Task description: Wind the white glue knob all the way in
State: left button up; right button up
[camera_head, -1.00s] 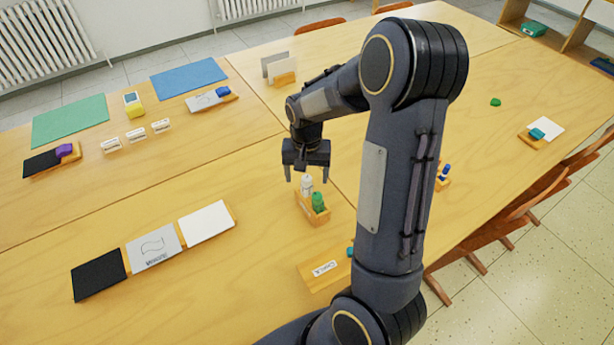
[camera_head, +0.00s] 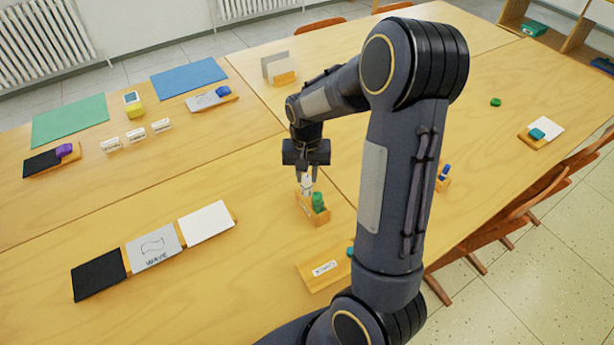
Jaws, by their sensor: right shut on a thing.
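The white glue stick with its knob (camera_head: 306,189) stands upright in a small wooden holder (camera_head: 315,221), beside a green glue stick (camera_head: 318,202). My right gripper (camera_head: 306,178) points down over the holder and is shut on the upper part of the white glue. The fingers partly hide the white glue, so how far the knob is wound cannot be seen. My left gripper is not in view.
A sloped wooden block with a label (camera_head: 322,272) lies in front of the holder. A row of black, grey and white cards (camera_head: 154,247) lies to the left. My right arm hides part of the table.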

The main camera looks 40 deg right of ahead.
jog(key=n, duration=0.5)
jog(key=shift+n, duration=0.3)
jog(key=n, duration=0.5)
jog(key=shift+n, duration=0.3)
jog(key=o, duration=1.5)
jog(key=shift+m, duration=1.1)
jog(key=m, duration=0.3)
jog(key=shift+m, duration=0.4)
jog(key=m, duration=0.5)
jog(key=shift+m, duration=0.3)
